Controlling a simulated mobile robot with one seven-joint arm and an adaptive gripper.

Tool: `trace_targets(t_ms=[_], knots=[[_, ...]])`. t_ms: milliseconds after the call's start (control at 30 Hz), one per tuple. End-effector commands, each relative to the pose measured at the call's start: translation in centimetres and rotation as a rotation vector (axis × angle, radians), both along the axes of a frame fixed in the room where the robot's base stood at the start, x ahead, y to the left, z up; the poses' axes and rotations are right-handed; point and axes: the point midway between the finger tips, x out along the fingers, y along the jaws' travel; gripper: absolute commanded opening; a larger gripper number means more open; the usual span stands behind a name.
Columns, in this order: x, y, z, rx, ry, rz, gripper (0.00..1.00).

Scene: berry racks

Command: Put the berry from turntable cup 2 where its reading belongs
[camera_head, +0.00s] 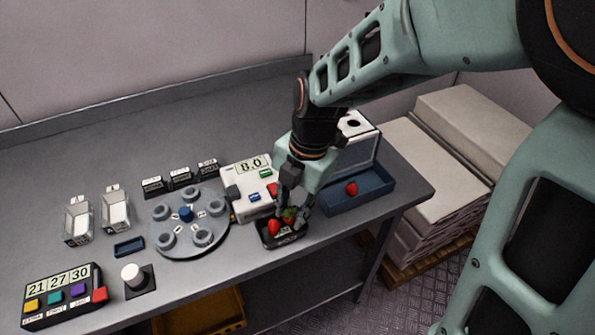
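The grey turntable (190,250) has several small cups around a blue centre knob (185,213). No red berry shows in its cups; their numbers are too small to read. A white reading device (240,178) right of it displays "8.0". My gripper (291,208) points down over a small black tray (284,243) at the table's front edge. A red berry (273,227) lies in the tray's left part. Another berry (289,216) with a green top is between or just behind my fingertips. I cannot tell whether the fingers grip it.
A blue tray (372,190) with one red berry (352,188) stands at right before a grey box. The table's back left is clear.

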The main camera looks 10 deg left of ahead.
Motion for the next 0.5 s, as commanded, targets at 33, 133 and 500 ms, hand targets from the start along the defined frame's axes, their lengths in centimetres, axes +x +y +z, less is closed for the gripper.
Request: trace_targets(t_ms=[33, 133, 500], knots=[[0.00, 0.00, 0.03, 0.000, 0.000, 0.000, 0.20], [-0.01, 0.00, 0.04, 0.000, 0.000, 0.000, 0.26], [-0.01, 0.00, 0.04, 0.000, 0.000, 0.000, 0.45]])
